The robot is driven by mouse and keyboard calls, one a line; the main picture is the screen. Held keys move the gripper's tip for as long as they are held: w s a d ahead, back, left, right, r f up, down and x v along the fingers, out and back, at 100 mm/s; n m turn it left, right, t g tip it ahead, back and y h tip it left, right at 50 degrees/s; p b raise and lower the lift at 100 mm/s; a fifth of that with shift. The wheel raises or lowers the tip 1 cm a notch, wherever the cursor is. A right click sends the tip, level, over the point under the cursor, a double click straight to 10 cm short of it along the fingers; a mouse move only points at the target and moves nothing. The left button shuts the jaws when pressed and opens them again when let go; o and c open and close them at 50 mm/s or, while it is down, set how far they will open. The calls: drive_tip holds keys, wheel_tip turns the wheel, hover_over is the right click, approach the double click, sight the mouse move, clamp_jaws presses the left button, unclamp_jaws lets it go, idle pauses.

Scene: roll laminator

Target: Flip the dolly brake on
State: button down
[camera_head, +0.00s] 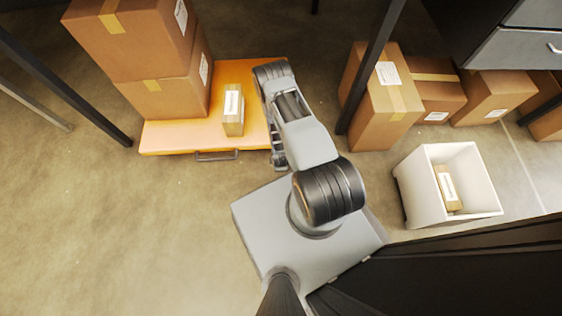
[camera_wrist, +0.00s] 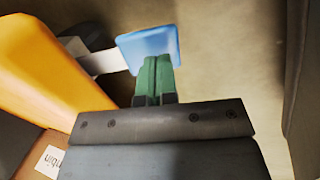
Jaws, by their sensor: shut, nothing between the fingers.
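The orange dolly (camera_head: 180,139) stands on the floor at the upper left of the head view, and its edge (camera_wrist: 45,75) fills the left of the wrist view. In the wrist view a blue brake pedal (camera_wrist: 148,44) sits at the end of a pale lever (camera_wrist: 103,62) beside the dolly. My gripper (camera_wrist: 157,74) has its green fingers shut together and empty. The fingertips overlap the pedal's lower edge in the picture; I cannot tell whether they touch it. My arm hides the pedal in the head view.
Two stacked cartons (camera_head: 140,38) and a small box (camera_head: 233,108) rest on the dolly. A dark handle (camera_head: 217,156) is on its front edge. More cartons (camera_head: 387,105) and a white bin (camera_head: 412,187) stand to the right. The floor at the lower left is clear.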

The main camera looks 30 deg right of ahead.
drive_tip(key=p+v, duration=0.4)
drive_tip(key=v, duration=0.2)
drive_tip(key=shift+s+a, duration=0.1)
drive_tip(key=shift+s, duration=0.1)
